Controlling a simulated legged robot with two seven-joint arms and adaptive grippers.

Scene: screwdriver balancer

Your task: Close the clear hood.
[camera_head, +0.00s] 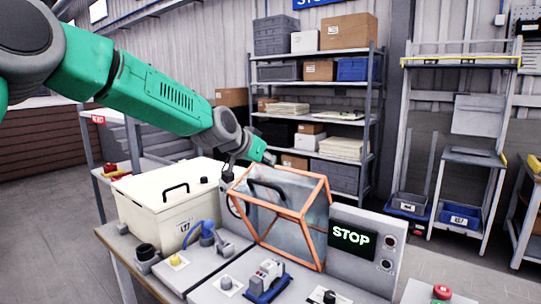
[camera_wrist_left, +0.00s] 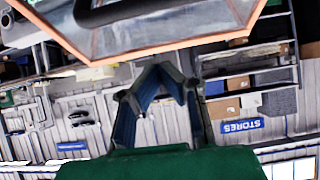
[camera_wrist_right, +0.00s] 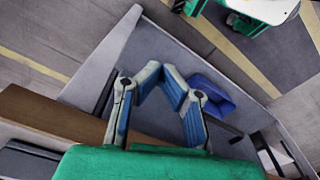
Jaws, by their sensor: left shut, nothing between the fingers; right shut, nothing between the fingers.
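The clear hood (camera_head: 283,222) has an orange frame and a black handle and stands on the workbench in the head view. Its frame edge and handle also show at the top of the left wrist view (camera_wrist_left: 150,50). I cannot tell from these frames how far open it is. My left gripper (camera_head: 271,159) is at the hood's upper back edge in the head view; whether it touches is unclear. In the left wrist view its fingers (camera_wrist_left: 160,72) are shut and empty, just below the hood's frame edge. My right gripper (camera_wrist_right: 163,72) is shut and empty, away from the hood and outside the head view.
A cream box (camera_head: 160,205) with a black handle stands left of the hood. A grey panel with a lit STOP display (camera_head: 352,239) is to its right. Several small devices, including a blue-handled one (camera_head: 203,233), sit in front. Shelves (camera_head: 312,98) stand behind.

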